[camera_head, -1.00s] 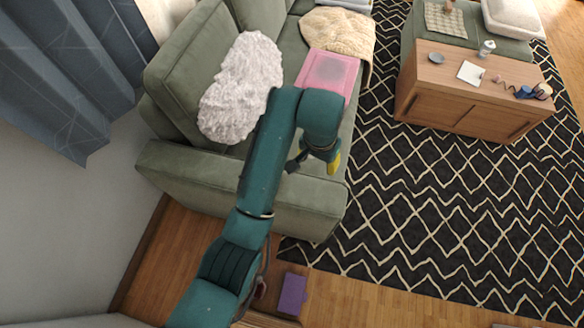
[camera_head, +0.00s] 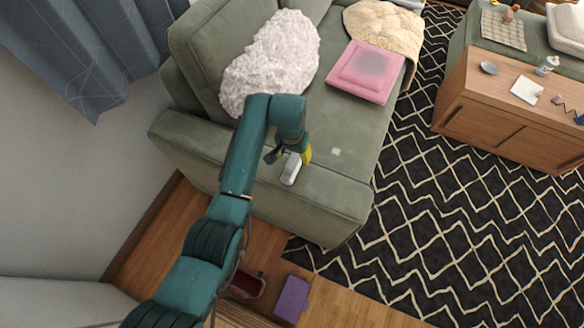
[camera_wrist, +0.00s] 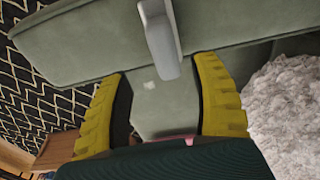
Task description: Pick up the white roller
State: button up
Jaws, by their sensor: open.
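My gripper (camera_head: 290,153) points down over the sofa arm. In the wrist view its yellow fingers (camera_wrist: 161,68) are spread wide with nothing held between them. I cannot tell the exact height gap between fingers and roller.
The green sofa (camera_head: 335,188) holds a fluffy white cushion (camera_head: 270,62), a pink item (camera_head: 366,70) and a beige blanket (camera_head: 388,28). A small white square (camera_head: 335,152) lies on the seat. A wooden table (camera_head: 485,110) stands at right. A purple item (camera_head: 292,298) lies on the floor.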

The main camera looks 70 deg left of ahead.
aim_at(292, 160)
jog(key=f, duration=0.1)
jog(key=f+b, duration=0.1)
jog(key=f, duration=0.3)
jog(key=shift+s+a+b, duration=0.15)
jog(key=shift+a+b, duration=0.15)
jog(key=shift+a, duration=0.05)
grip_shut()
